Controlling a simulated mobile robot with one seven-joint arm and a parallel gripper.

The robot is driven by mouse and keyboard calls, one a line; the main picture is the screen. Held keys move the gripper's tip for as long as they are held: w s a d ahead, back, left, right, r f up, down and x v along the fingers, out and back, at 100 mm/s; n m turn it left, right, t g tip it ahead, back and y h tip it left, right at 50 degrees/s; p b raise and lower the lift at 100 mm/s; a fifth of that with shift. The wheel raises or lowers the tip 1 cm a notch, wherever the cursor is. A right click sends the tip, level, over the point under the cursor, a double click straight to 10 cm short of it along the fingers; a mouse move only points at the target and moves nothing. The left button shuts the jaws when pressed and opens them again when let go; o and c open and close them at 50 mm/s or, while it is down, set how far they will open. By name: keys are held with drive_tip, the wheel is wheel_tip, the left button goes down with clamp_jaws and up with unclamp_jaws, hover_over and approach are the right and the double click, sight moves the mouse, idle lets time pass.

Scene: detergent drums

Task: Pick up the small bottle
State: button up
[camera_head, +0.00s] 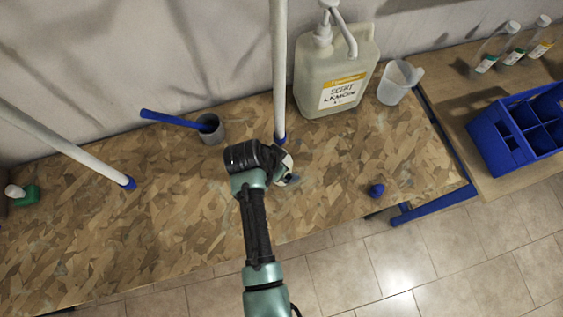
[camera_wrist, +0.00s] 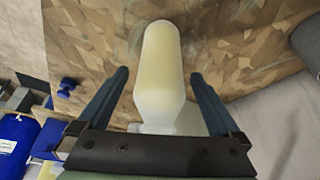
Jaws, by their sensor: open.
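A small pale yellow bottle (camera_wrist: 160,70) shows in the wrist view, its rounded end up the picture and its white, narrower end near my gripper's palm. My gripper (camera_wrist: 160,82) is open, with one dark blue finger on each side of the bottle. Gaps show between the bottle and both fingers. In the head view my gripper (camera_head: 288,178) is low over the middle of the wooden board table (camera_head: 170,230).
A large pump jug (camera_head: 335,75) and a clear beaker (camera_head: 398,82) stand at the back right. A grey cup (camera_head: 210,128) with a blue-handled tool is at the left. A blue knob (camera_head: 376,190) is to the right. A blue crate (camera_head: 520,128) is on the far-right bench.

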drive_tip(key=shift+w+d+f, duration=0.1)
drive_tip(key=shift+f, duration=0.3)
clamp_jaws()
